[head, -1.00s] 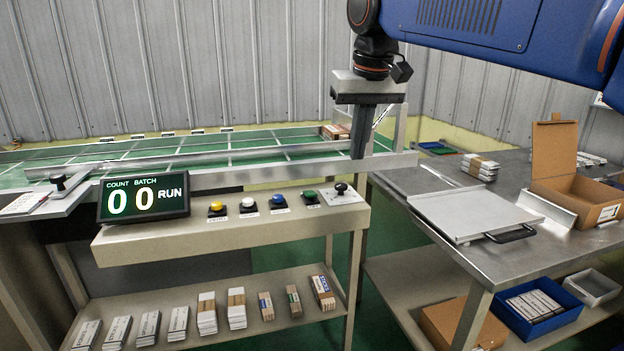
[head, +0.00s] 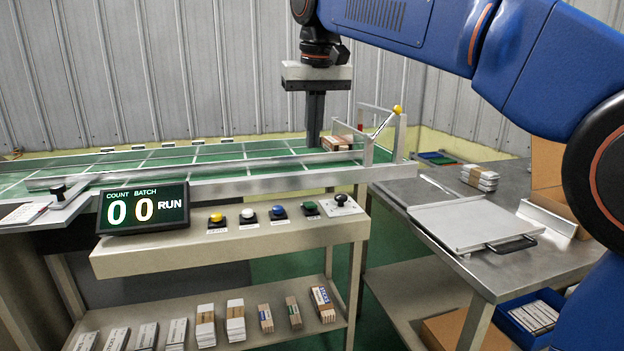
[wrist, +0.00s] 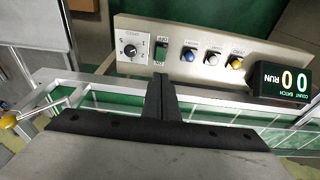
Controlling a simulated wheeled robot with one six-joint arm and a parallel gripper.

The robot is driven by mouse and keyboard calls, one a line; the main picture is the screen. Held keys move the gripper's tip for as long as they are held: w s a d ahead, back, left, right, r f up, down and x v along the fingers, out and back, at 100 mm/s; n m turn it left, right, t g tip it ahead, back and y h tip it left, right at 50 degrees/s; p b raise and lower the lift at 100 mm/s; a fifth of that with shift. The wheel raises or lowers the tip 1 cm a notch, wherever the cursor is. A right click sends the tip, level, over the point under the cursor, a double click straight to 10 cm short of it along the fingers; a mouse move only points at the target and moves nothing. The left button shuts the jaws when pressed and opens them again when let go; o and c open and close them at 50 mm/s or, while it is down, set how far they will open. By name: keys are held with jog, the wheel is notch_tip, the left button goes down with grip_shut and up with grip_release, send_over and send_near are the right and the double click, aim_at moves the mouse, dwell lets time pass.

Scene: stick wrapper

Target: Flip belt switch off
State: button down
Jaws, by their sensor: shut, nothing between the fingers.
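A green rocker switch (head: 310,207) sits on the beige control console (head: 150,258), between the blue button (head: 280,212) and a dark knob (head: 341,199). In the wrist view the green switch (wrist: 161,56) shows just beyond my fingertips in the picture, beside a dial (wrist: 131,49). Which way the switch is tipped is too small to tell. The display (head: 143,208) reads 00 and RUN. My gripper (head: 314,142) is shut and empty, pointing down above the green belt behind the console, apart from the switch. Its fingers also show in the wrist view (wrist: 160,85).
A metal rail (head: 230,178) runs between gripper and console. A lever with a yellow ball (head: 397,109) and a banded stack (head: 340,142) stand right of the gripper. White (head: 248,216) and yellow (head: 216,220) buttons are left of the blue one. A steel table (head: 400,192) is at right.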

send_over(309, 203)
jog(key=s, duration=0.2)
jog(key=f, duration=1.2)
jog(key=shift+d, duration=0.35)
jog(key=shift+f, duration=0.8)
jog(key=shift+s, duration=0.1)
jog(key=shift+s+d+f+t, duration=0.15)
jog(key=shift+s+f+t, duration=0.2)
jog(key=shift+f+t, duration=0.25)
jog(key=shift+w+r, duration=0.2)
jog(key=shift+w, duration=0.1)
jog(key=shift+w+a+r, duration=0.15)
jog(key=shift+w+a, duration=0.1)
jog(key=shift+w, duration=0.25)
jog(key=shift+r, duration=0.1)
